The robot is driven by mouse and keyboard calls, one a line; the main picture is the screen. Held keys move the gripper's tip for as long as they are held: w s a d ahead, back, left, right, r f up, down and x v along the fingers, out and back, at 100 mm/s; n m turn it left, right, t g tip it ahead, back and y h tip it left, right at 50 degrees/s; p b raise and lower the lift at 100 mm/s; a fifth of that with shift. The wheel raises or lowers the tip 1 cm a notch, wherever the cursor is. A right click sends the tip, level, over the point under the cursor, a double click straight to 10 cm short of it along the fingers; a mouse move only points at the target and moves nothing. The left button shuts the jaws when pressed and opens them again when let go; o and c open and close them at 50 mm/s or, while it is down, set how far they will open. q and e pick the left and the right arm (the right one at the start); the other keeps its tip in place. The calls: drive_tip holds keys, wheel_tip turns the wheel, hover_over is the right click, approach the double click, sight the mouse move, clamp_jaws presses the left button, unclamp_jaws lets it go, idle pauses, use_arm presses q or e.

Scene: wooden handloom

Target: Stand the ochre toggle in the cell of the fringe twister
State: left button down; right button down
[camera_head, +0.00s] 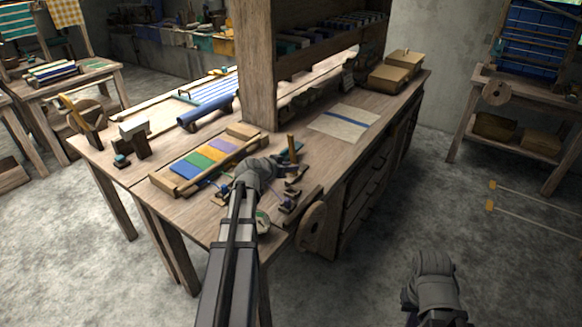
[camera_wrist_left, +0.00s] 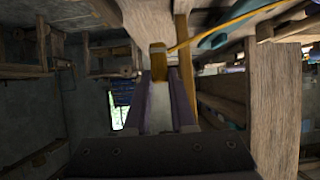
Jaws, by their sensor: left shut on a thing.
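My left gripper (camera_head: 264,167) reaches over the near end of the workbench. In the left wrist view its fingers (camera_wrist_left: 158,84) are shut on the ochre toggle (camera_wrist_left: 157,62), whose tip shows between them. In the head view the wrist hides the grip. Small dark fittings (camera_head: 290,190), perhaps part of the fringe twister, lie just right of this gripper; I cannot make out the cell. A short upright ochre-brown piece (camera_head: 291,144) stands beside them; I cannot tell whether it is the toggle. My right gripper (camera_head: 432,264) is low over the floor, its fingers hidden.
A tray of coloured blocks (camera_head: 205,160) lies left of my left gripper. A thick wooden post (camera_head: 256,70) and shelf stand behind it. A cloth with a blue stripe (camera_head: 345,122) lies on the bench to the right. A wooden wheel (camera_head: 312,226) hangs at the bench edge.

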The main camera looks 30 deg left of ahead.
use_arm(q)
drive_tip(key=shift+f, duration=0.1)
drive_tip(key=shift+f+b, duration=3.9)
drive_tip(key=shift+b, duration=0.05)
drive_tip(key=c, duration=0.7)
unclamp_jaws()
drive_tip(key=p+v, duration=0.3)
drive_tip(key=v, duration=0.4)
drive_tip(key=shift+r+p, duration=0.15)
drive_tip(key=shift+p, duration=0.15)
drive_tip(key=shift+s+r, duration=0.1)
drive_tip(key=shift+s, duration=0.35)
drive_tip(key=shift+w, duration=0.1)
